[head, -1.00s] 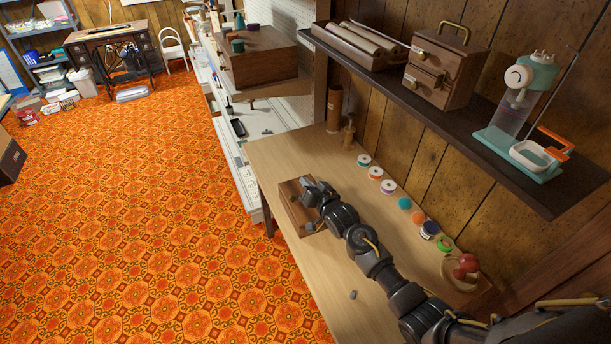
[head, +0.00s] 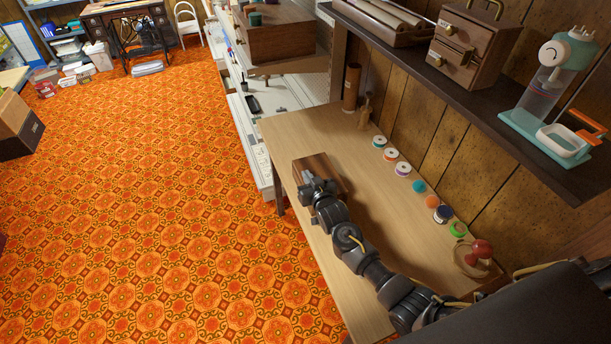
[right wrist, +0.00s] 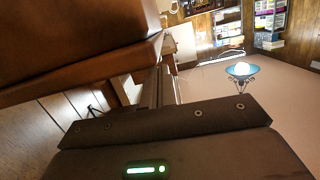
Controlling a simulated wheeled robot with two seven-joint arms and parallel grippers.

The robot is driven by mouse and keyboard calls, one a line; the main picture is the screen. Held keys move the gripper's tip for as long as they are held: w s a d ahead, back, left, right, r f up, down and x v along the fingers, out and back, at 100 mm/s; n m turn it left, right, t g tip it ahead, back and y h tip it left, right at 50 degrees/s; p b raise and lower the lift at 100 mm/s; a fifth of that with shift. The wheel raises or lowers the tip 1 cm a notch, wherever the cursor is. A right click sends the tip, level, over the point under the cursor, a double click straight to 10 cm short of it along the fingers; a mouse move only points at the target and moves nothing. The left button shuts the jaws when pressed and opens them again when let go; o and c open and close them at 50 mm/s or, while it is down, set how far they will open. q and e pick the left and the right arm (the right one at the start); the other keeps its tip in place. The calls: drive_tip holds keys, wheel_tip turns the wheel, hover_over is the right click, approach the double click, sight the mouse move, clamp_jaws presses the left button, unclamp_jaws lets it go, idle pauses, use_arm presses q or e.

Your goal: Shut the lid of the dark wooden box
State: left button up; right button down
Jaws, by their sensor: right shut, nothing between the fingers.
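The dark wooden box (head: 322,168) stands on the light wooden table near its left edge. Its brown top shows in the head view, partly covered by my right gripper (head: 309,187). My right gripper is shut and empty, at the near left side of the box; I cannot tell whether it touches. In the right wrist view the box (right wrist: 75,55) fills the upper left as two brown parts with a dark seam between them. I cannot tell whether the lid is fully down. My left gripper is not in view.
Several thread spools (head: 403,169) stand in a row along the wall side of the table (head: 300,130). A pincushion with red balls (head: 480,250) is at the near right. A dark shelf (head: 475,110) overhangs the table. The orange patterned floor lies open to the left.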

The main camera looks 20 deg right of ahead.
idle(0.5)
wheel_tip(320, 180, up, 4)
drive_tip(key=p, duration=0.4)
drive_tip(key=shift+s+a+r, duration=0.1)
drive_tip(key=shift+a+r, duration=0.05)
drive_tip(key=s+r+b, duration=0.1)
drive_tip(key=s+b, duration=0.1)
drive_tip(key=s, duration=0.8)
drive_tip(key=shift+d+r, duration=0.2)
